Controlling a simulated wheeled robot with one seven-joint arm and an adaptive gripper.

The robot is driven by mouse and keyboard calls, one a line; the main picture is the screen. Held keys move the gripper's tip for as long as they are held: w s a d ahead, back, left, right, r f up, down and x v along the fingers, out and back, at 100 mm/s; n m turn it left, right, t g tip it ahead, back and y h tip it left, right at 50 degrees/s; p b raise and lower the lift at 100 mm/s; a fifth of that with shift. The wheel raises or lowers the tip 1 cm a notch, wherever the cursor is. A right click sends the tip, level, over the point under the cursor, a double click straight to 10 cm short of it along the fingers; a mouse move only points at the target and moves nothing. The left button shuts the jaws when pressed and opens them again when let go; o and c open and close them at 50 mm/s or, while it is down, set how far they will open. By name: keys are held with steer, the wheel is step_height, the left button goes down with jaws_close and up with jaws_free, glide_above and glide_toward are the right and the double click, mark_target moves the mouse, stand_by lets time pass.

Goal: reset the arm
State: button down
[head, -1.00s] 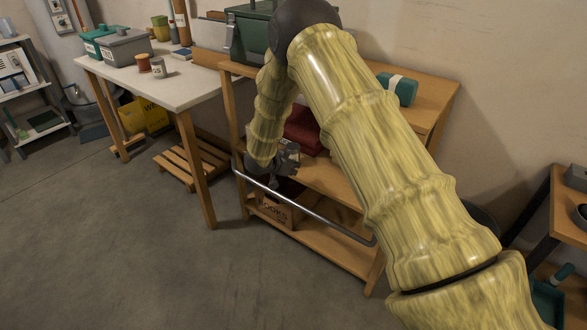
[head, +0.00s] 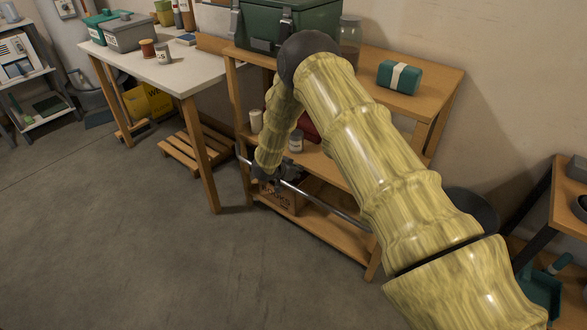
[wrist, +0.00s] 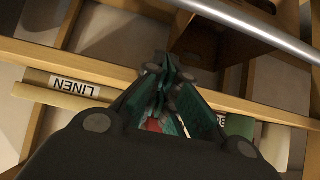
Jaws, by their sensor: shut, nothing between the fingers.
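My arm, covered in a yellow wood-like pattern, reaches across the wooden shelf unit (head: 432,92) in the head view. My gripper (head: 262,180) is low at the front of the unit, near the metal rail (head: 325,207), and is mostly hidden by my arm's last link. In the wrist view my gripper (wrist: 160,72) is shut, its fingers together with nothing between them. The rail (wrist: 250,30) crosses the top right there. I cannot tell whether my gripper touches the rail.
A green case (head: 262,28), a jar (head: 349,45) and a teal bundle (head: 399,77) stand on the unit's top. A white-topped table (head: 178,72) is at the left. A wooden pallet (head: 190,151) lies beneath it. Open floor (head: 120,240) spreads in front.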

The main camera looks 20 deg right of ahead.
steer(key=shift+w+d+f, duration=0.1)
steer(key=shift+d+f, duration=0.05)
steer(key=shift+f, duration=0.2)
stand_by(0.3)
steer(key=shift+s+f, duration=0.25)
steer(key=shift+s, duration=0.05)
steer(key=s+a+f+n+y, duration=0.2)
steer(key=s+f+n, duration=0.15)
steer(key=s, duration=0.75)
steer(key=s+a+f+n+y, duration=0.1)
steer(key=s+a+f+n, duration=0.3)
steer(key=s, duration=0.7)
steer(key=s+a+f+n+y, duration=0.15)
steer(key=s+f, duration=0.35)
steer(key=s, duration=0.6)
steer(key=s+a+r+n+g+y, duration=0.1)
steer(key=s+a+r+g+y, duration=0.15)
steer(key=s, duration=1.05)
steer(key=s+a+r+n+g+y, duration=0.1)
steer(key=s+a+n+g+y, duration=0.2)
steer(key=s, duration=0.9)
step_height(320, 180, up, 15)
steer(key=m+h+p, duration=0.1)
steer(key=p, duration=1.3)
steer(key=shift+a+p, duration=0.25)
steer(key=shift+p, duration=0.15)
